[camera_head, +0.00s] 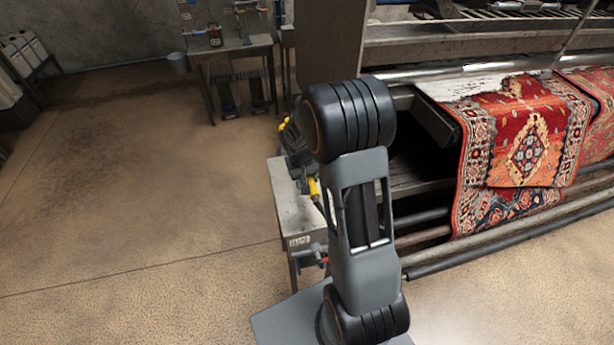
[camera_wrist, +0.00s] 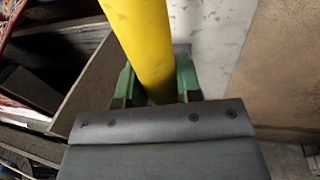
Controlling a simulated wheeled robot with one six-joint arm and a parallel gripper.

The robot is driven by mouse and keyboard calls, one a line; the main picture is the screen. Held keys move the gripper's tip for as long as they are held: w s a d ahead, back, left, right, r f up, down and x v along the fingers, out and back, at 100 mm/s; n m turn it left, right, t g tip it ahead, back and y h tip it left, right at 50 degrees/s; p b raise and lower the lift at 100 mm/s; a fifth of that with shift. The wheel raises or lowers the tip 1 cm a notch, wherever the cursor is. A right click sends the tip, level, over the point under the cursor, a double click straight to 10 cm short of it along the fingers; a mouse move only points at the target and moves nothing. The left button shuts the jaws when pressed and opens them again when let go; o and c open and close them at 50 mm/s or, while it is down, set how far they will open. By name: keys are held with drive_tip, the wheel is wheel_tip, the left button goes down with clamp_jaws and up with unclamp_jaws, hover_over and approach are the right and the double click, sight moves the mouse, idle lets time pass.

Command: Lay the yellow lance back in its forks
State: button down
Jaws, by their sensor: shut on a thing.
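The yellow lance (camera_wrist: 140,35) is a thick smooth yellow bar in the wrist view, running from the top edge down between the two green fingers of my gripper (camera_wrist: 157,82). The fingers are shut on it, one on each side. In the head view my arm hides most of the gripper. Short yellow pieces show beside the arm, one of them low (camera_head: 313,187) over a light-topped stand; I cannot tell for sure that they are the lance. I cannot make out the forks in either view.
The light-topped stand (camera_head: 288,212) is just left of my arm. A rug washing machine with a red patterned rug (camera_head: 525,140) and long rollers fills the right side. The floor at left is clear.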

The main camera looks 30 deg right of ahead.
drive_tip(key=shift+f+b, duration=3.4)
drive_tip(key=shift+f, duration=1.2)
drive_tip(key=c, duration=1.1)
unclamp_jaws()
drive_tip(key=shift+w, duration=0.1)
drive_tip(key=o, duration=0.4)
drive_tip(key=a+r, duration=0.1)
drive_tip(key=r, duration=0.3)
drive_tip(key=a+r, duration=0.1)
drive_tip(key=r, duration=0.8)
drive_tip(key=shift+a+r, duration=0.25)
drive_tip(key=shift+a, duration=0.15)
drive_tip(key=s+a+r+t, duration=0.1)
drive_tip(key=s+a, duration=0.1)
drive_tip(key=s, duration=0.3)
drive_tip(key=s+a+r+n+t+y, duration=0.1)
drive_tip(key=s+a+r, duration=0.1)
drive_tip(key=s, duration=0.4)
drive_tip(key=s+a+r+n+t+y, duration=0.1)
drive_tip(key=s+a+r, duration=0.1)
drive_tip(key=s, duration=0.3)
drive_tip(key=shift+s+a+t, duration=0.2)
drive_tip(key=shift+a+t, duration=0.1)
drive_tip(key=shift+a, duration=0.25)
